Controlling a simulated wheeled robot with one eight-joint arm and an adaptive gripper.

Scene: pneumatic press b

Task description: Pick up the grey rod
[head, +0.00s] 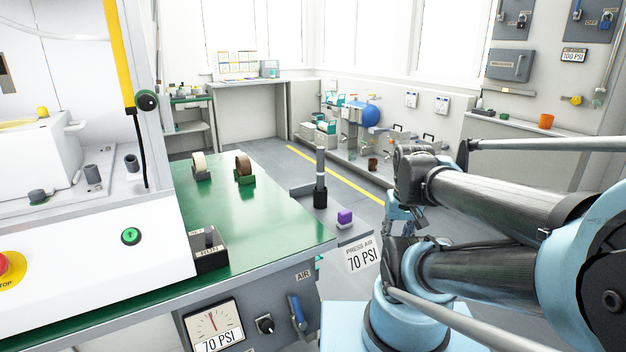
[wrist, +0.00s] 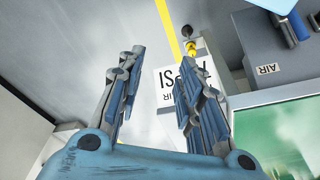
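A grey rod (head: 320,165) stands upright in the head view, its lower end in a black collar (head: 320,197) on a narrow grey ledge beside the green bench. I cannot make out the rod in the wrist view. My gripper is partly hidden behind my arm to the right of the rod in the head view, apart from it. In the wrist view my gripper (wrist: 160,72) shows its two blue-grey fingers spread with nothing between them. Below them are floor and a white sign.
The green bench (head: 270,215) carries two tape rolls and a black switch box (head: 208,248). The white press (head: 80,245) stands left. A PRESS AIR sign (head: 361,255) hangs below the ledge; it also shows in the wrist view (wrist: 170,97).

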